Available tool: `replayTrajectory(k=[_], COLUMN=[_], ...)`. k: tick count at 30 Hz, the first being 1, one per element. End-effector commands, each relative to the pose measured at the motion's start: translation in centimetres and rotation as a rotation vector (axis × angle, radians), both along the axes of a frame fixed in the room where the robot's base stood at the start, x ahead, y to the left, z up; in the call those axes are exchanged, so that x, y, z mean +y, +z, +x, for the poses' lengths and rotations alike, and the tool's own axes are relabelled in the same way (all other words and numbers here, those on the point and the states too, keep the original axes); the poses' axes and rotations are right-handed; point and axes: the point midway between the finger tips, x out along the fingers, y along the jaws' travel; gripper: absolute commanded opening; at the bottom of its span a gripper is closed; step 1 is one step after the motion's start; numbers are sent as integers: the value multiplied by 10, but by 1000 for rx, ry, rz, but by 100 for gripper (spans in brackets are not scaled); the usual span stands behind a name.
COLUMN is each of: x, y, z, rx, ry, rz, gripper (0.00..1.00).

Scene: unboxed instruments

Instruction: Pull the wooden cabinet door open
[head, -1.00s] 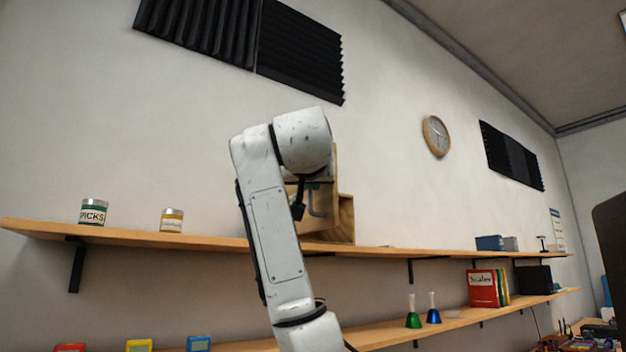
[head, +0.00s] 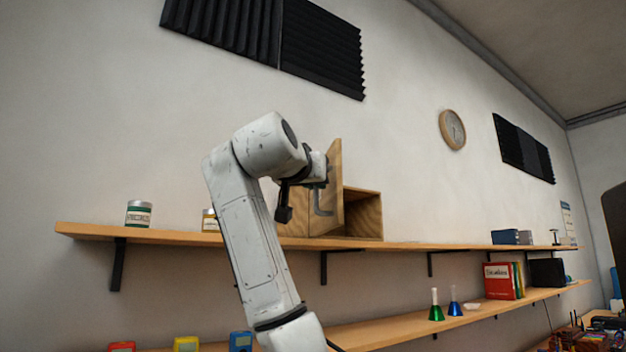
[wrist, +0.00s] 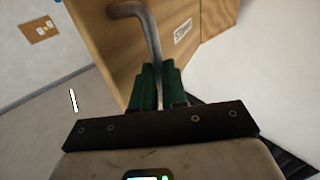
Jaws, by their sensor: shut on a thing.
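The wooden cabinet (head: 365,213) stands on the upper shelf in the head view, with its open inside showing on the right. Its wooden door (head: 334,190) stands swung out from the front. The grey bar handle (head: 325,205) is on the door's outer face; it also shows in the wrist view (wrist: 150,35). My gripper (wrist: 158,85) has green fingers shut on the handle's bar near one end. In the head view my wrist hides part of the door and handle, and the fingertips are not clear there.
The upper wooden shelf (head: 440,247) carries a jar (head: 139,214) and a second jar (head: 210,220) left of the cabinet, and blue boxes (head: 505,237) at right. Shelf space right of the cabinet is mostly clear.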

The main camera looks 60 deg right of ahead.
Motion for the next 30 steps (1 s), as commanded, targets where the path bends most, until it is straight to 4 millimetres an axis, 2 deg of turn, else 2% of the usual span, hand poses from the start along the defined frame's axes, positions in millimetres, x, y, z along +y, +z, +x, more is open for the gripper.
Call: replayTrajectory(k=[1, 3, 4, 11, 20, 23, 30], x=[-6, -6, -7, -4, 1, 10, 54], y=[-4, -4, -4, -3, -2, -3, -5], z=[3, 3, 3, 2, 1, -1, -8], rx=[11, 11, 11, 8, 4, 3, 2], ry=[4, 4, 4, 3, 3, 4, 6], rz=[10, 10, 10, 8, 4, 3, 4], gripper=[0, 0, 15, 37, 38, 38, 38])
